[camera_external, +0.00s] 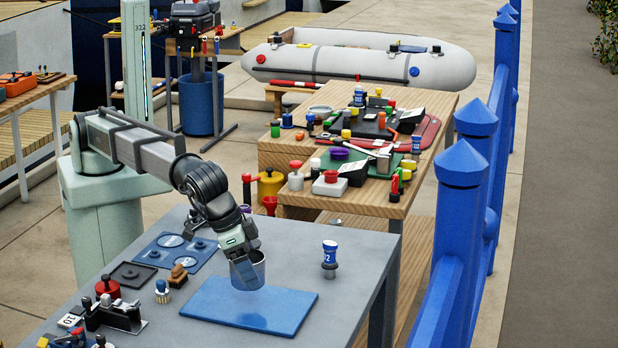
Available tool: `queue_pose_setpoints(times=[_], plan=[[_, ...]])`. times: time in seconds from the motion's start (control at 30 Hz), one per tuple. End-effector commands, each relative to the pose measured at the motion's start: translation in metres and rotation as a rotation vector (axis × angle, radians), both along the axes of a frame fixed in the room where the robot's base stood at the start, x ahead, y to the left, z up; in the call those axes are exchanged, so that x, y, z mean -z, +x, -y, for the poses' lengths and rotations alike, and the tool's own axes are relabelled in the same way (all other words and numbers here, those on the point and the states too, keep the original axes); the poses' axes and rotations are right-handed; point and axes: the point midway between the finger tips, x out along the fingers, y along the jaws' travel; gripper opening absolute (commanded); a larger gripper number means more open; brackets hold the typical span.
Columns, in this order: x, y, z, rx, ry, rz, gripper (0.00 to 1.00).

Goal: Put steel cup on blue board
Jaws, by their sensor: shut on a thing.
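The steel cup (254,273) is a grey metal cup at the back of the blue board, in the external view. My gripper (240,258) points down and is shut on the cup at its left side and rim. The blue board (250,306) is a flat rectangle lying on the grey table (330,247). The cup looks upright, over the board's back edge. I cannot tell whether its base touches the board. The fingertips are partly hidden by the cup.
A blue-and-white capped item (329,259) stands right of the board. A small wooden-topped item (178,275), a striped peg (162,291) and a black metal fixture (113,315) stand to the left. A dark blue plate (175,251) lies behind them. The board's front is bare.

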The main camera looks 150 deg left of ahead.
Motion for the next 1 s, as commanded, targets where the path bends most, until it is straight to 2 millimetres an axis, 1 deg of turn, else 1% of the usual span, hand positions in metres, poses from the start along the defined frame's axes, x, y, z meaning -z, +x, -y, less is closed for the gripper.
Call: queue_pose_setpoints(times=[0.03,0.23,0.43,0.87,0.9,1.0], plan=[[0.005,0.000,0.000,0.000,0.001,0.000,0.35],[0.019,0.000,0.000,0.000,0.000,0.000,0.35],[0.043,0.000,0.000,0.000,0.001,0.000,0.35],[0.048,0.000,0.000,0.000,0.001,0.000,0.35],[0.048,0.000,0.000,0.000,0.000,0.000,0.82],[0.048,0.000,0.000,0.000,0.000,0.000,0.92]])
